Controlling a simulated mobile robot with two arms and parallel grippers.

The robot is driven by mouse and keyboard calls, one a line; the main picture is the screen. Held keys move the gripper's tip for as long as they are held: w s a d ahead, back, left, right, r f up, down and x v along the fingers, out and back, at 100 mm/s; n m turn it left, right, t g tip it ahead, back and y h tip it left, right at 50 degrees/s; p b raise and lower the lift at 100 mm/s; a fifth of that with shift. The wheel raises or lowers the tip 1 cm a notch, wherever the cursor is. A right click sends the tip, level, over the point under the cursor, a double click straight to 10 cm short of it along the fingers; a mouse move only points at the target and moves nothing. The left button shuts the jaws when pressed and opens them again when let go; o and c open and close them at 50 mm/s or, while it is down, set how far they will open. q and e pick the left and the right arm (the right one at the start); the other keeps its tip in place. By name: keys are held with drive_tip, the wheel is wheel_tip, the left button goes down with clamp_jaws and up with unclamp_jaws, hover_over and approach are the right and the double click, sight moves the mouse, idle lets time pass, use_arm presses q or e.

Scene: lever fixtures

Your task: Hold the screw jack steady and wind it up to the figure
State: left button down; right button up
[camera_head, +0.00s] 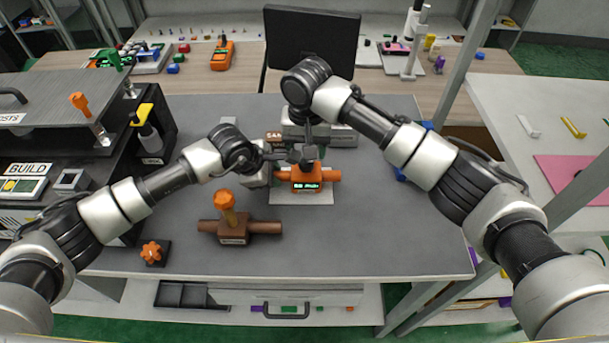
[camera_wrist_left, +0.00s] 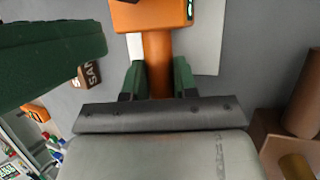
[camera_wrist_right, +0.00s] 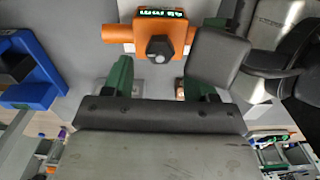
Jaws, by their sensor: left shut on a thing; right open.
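The orange screw jack (camera_head: 306,186) stands on a pale plate (camera_head: 300,200) in the middle of the grey bench, with a lit green display on its front. Its body shows at the top of the left wrist view (camera_wrist_left: 150,15). My left gripper (camera_wrist_left: 158,78) is shut on the jack's orange side bar (camera_wrist_left: 158,50). My right gripper (camera_wrist_right: 160,75) is open above the jack; in the right wrist view the dark hexagonal top (camera_wrist_right: 160,47) lies just beyond its fingertips, not between them. The display figure (camera_wrist_right: 160,13) is too small to read surely.
A brown fixture (camera_head: 234,232) with an orange knob stands front left of the jack. An orange star knob on a black base (camera_head: 153,252) is nearer the front edge. A dark screen (camera_head: 312,40) stands behind. The bench's front right is clear.

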sight(306, 162)
drive_tip(key=shift+f+n, duration=0.1)
drive_tip(key=shift+n, duration=0.5)
drive_tip(key=shift+f, duration=2.45)
drive_tip(key=c, duration=0.9)
drive_tip(key=o, duration=0.9)
